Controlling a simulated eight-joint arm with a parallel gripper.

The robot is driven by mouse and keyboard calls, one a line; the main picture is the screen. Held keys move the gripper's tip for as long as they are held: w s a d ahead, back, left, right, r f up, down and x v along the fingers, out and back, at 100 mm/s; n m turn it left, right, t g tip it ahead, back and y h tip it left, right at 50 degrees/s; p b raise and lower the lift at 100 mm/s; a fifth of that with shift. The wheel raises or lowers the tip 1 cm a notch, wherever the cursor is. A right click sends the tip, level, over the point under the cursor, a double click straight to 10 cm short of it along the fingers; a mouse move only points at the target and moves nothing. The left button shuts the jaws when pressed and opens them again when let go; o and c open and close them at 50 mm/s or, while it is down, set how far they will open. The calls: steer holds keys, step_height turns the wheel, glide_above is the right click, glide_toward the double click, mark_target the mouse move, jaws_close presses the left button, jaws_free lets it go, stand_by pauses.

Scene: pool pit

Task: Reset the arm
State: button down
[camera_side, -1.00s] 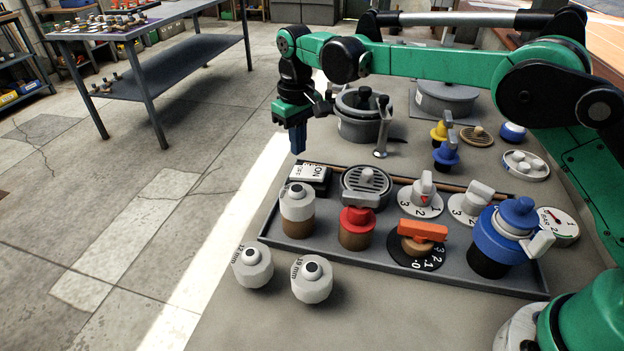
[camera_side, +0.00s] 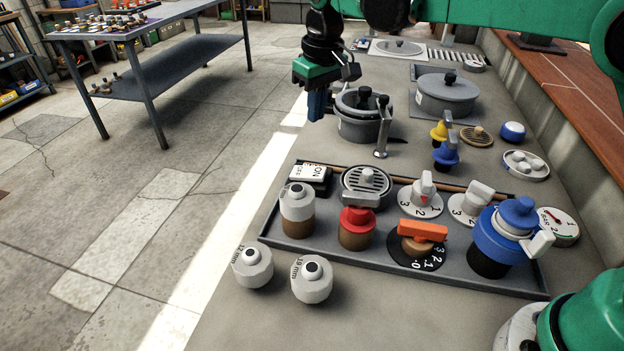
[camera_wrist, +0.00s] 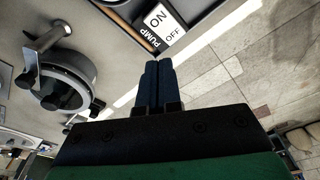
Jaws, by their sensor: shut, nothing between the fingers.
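My gripper (camera_side: 316,106) is at the upper middle of the side view, with blue fingers pointing down. The fingers are together with nothing between them. It hangs in the air, left of a grey round pot (camera_side: 355,128) with a black knob as seen from the side. In the wrist view my gripper's fingers (camera_wrist: 158,82) are side by side. The white ON/OFF pump switch (camera_wrist: 160,28) is beyond their tips.
A grey tray (camera_side: 290,243) holds valves, dials and a drain grille (camera_side: 355,182). Two white fittings (camera_side: 252,266) stand before it. A blue-topped unit (camera_side: 500,238) is at right. A second lidded pot (camera_side: 447,93) stands behind. Open floor lies left.

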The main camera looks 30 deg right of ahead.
steer(key=s+d+r+m+t, duration=0.1)
steer(key=s+d+r+t, duration=0.3)
steer(key=s, duration=0.5)
steer(key=s+d+f+m+t, duration=0.1)
steer(key=s+d+f, duration=0.3)
steer(key=s, duration=0.4)
steer(key=shift+s+f+t, duration=0.25)
steer(key=shift+f+t, duration=0.15)
steer(key=shift+f, duration=0.25)
